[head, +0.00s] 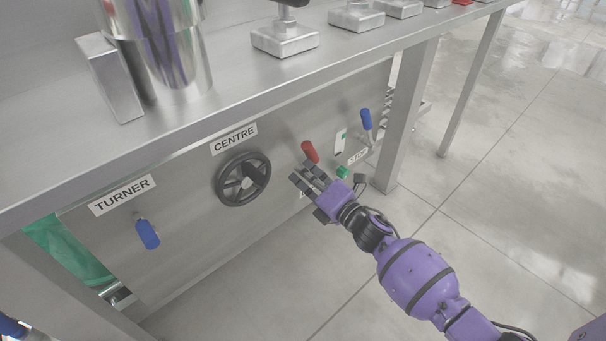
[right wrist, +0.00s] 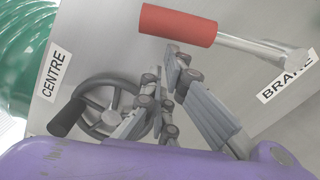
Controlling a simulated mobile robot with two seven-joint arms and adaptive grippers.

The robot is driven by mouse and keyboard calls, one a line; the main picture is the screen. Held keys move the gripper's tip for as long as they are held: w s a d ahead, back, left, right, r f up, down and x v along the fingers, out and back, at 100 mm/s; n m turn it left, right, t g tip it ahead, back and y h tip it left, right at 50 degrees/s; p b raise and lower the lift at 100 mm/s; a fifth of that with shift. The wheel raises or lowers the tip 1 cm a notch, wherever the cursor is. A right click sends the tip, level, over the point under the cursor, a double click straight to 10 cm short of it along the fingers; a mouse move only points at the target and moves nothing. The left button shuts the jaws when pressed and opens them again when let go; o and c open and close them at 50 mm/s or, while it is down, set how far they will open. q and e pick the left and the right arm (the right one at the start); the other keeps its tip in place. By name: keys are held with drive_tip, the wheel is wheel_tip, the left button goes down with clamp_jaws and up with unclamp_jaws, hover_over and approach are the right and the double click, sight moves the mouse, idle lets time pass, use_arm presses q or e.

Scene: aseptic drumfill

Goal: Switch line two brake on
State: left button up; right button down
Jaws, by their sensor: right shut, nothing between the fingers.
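The red-handled lever (head: 310,151) sits on the front panel to the right of the black handwheel. In the right wrist view its red grip (right wrist: 178,25) is on a metal rod running right to a pivot beside a label reading BRAKE (right wrist: 287,85). My right gripper (head: 303,175) is just below the red grip in the head view, shut and empty. In the right wrist view its fingertips (right wrist: 164,72) point toward the panel, below the red grip; I cannot tell whether they touch the lever. In the head view the gripper hides the lever's lower part and most of its label.
The handwheel (head: 243,178) under the CENTRE label (head: 233,139) is left of the gripper. A blue lever (head: 147,234) hangs by the TURNER label (head: 122,195). Another blue lever (head: 366,119), a STOP label (head: 358,156) and a green button (head: 343,172) are right. The bench edge overhangs the panel.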

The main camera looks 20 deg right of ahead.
drive_tip(key=w+d+r+m+p, duration=0.1)
drive_tip(key=w+d+r+m, duration=0.1)
drive_tip(key=d+m, duration=0.2)
drive_tip(key=w+d+r+m+p, duration=0.2)
drive_tip(key=d+m, duration=0.3)
drive_tip(key=d, duration=0.4)
drive_tip(key=shift+w+d+r, duration=0.15)
drive_tip(key=shift+w+r, duration=0.2)
drive_tip(key=shift+w, duration=0.05)
drive_tip(key=shift+d+r, duration=0.1)
drive_tip(key=shift+d, duration=0.05)
idle(0.6)
